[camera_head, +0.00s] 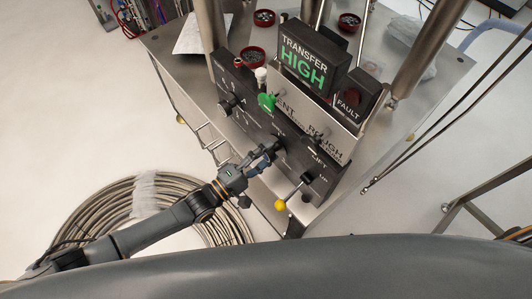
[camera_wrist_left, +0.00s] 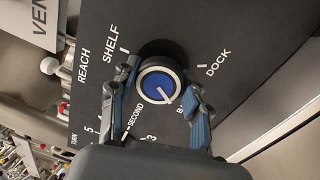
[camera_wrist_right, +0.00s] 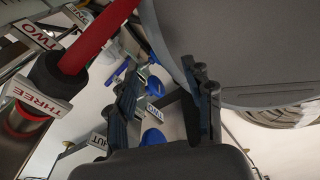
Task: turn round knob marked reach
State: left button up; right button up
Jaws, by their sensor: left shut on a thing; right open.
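The round knob (camera_wrist_left: 158,84) is dark with a pale ring and a blue cap. In the left wrist view its white pointer line points to the lower right, toward a partly covered label starting with B. SHELF, DOCK and SECOND stand around it, and the word REACH (camera_wrist_left: 84,66) is to its left. My left gripper (camera_wrist_left: 152,98) is shut on this knob, with a finger on either side. In the head view my left gripper (camera_head: 268,156) is at the black panel (camera_head: 240,78) and partly hides the knob. My right gripper (camera_wrist_right: 165,100) is open and empty, seen only in its wrist view.
A yellow-ball lever (camera_head: 280,204) is just right of my left gripper. A green knob (camera_head: 267,101) and a black knob (camera_head: 228,103) are farther along. A hose coil (camera_head: 140,205) lies on the floor. A red bar (camera_wrist_right: 98,36) is left of my right gripper.

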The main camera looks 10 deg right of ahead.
pick_arm(q)
jog(key=shift+f, duration=0.1)
jog(key=o, duration=1.2)
jog(key=shift+c, duration=0.2)
jog(key=v, duration=1.2)
jog(key=shift+s, duration=0.1)
